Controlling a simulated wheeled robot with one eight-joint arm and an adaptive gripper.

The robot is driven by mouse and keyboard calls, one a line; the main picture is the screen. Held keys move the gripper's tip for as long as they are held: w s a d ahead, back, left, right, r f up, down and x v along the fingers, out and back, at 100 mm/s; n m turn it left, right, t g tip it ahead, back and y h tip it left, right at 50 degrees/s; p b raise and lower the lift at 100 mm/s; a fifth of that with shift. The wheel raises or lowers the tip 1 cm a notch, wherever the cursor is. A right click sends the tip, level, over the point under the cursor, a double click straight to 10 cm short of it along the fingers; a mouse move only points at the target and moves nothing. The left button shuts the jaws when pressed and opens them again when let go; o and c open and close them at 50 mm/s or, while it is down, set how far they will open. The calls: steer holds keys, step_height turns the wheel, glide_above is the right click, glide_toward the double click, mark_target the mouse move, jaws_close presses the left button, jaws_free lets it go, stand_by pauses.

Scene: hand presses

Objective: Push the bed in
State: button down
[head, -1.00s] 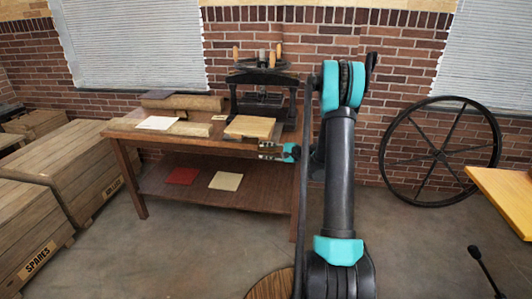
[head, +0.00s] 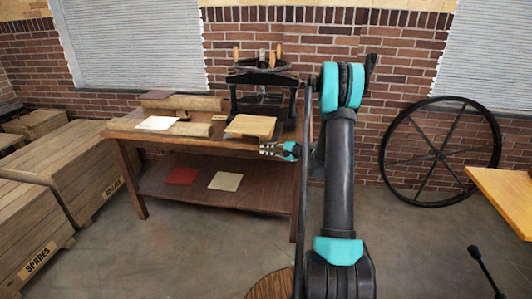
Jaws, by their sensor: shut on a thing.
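The hand press (head: 290,95) is a black iron frame with wooden-tipped handles on top, standing at the back right of the wooden table. Its bed (head: 250,126) is a flat light-wood board that sticks out of the press toward the front. My gripper (head: 264,150) is at the table's front right edge, just below and right of the bed's front edge. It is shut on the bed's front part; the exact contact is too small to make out. The inside of the press is dark.
Wooden blocks (head: 190,129) and a white sheet (head: 157,123) lie left of the bed. Red (head: 181,176) and cream (head: 225,181) boards lie on the lower shelf. Wooden crates (head: 70,165) stand at left, and a spoked wheel (head: 440,153) leans on the brick wall at right.

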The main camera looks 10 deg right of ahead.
mark_target(279, 126)
steer(key=w+d, duration=0.2)
steer(key=w, duration=0.6)
steer(key=w+d, duration=0.3)
steer(key=w, duration=0.5)
steer(key=w+d, duration=0.3)
steer(key=w, duration=0.5)
steer(key=shift+w+d, duration=0.1)
steer(key=shift+w, duration=0.25)
steer(key=shift+d+r, duration=0.1)
steer(key=c, duration=1.7)
jaws_free()
steer(key=shift+w, duration=0.1)
steer(key=shift+c, duration=0.2)
steer(key=shift+o, duration=0.7)
steer(key=v, duration=1.2)
